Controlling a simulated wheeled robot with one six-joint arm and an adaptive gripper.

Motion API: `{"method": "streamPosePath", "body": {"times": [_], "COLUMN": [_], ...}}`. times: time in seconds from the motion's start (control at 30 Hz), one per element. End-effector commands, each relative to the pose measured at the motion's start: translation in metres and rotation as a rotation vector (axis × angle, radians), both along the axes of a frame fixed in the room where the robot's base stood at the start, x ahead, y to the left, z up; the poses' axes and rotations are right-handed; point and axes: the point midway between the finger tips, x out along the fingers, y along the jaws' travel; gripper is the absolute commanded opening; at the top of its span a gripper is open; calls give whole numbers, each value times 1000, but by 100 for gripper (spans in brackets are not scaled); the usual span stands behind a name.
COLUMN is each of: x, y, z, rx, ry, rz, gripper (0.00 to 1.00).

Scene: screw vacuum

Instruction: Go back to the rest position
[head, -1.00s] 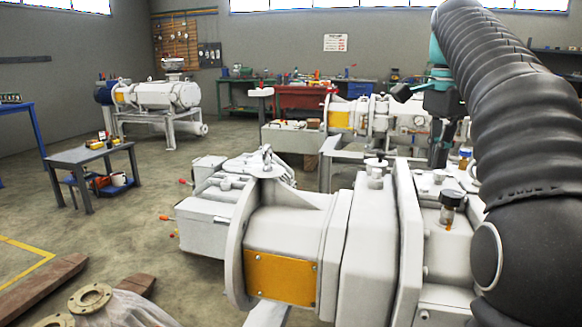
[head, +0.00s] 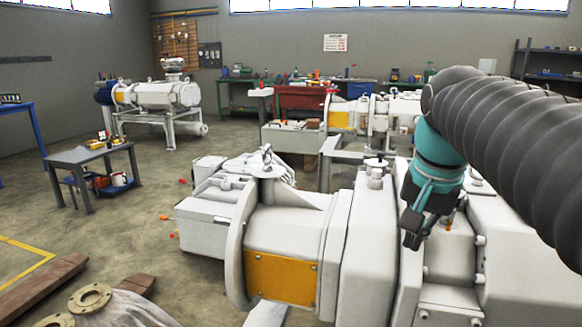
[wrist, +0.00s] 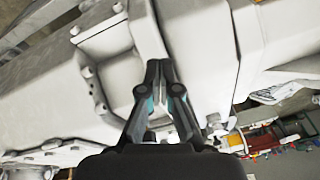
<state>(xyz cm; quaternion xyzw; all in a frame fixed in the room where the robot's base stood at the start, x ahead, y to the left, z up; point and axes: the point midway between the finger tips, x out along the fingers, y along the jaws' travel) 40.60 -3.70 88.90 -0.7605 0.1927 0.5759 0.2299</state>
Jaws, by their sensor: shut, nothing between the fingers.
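My gripper (head: 413,240) is over the right part of the large white vacuum pump (head: 283,224) in the head view. The gripper is small and dark there, below a teal wrist joint of my arm. In the wrist view my gripper (wrist: 160,68) points at the pump's white housing (wrist: 195,45). Its two fingertips are together and nothing shows between them. I cannot tell the exact gap between the fingertips and the housing. My sleeved arm hides part of the pump's right side in the head view.
A second white pump (head: 395,115) stands behind the near one. Another pump (head: 160,96) stands at the back left. A small grey table (head: 80,154) with tools is at left. Flanges (head: 90,298) and wooden beams (head: 40,287) lie at front left. Open floor lies between.

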Motion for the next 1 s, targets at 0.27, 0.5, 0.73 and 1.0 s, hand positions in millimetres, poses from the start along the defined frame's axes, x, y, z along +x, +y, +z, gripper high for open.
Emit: {"method": "streamPosePath", "body": {"times": [0.27,0.5,0.73,1.0], "x": [-60,-99,-110,-110], "y": [23,34,37,37], "z": [-80,-144,-166,-166], "rx": [-92,-171,-200,-200], "ry": [-110,-187,-211,-211], "rz": [305,510,577,577], "gripper": [0,0,0,0]}}
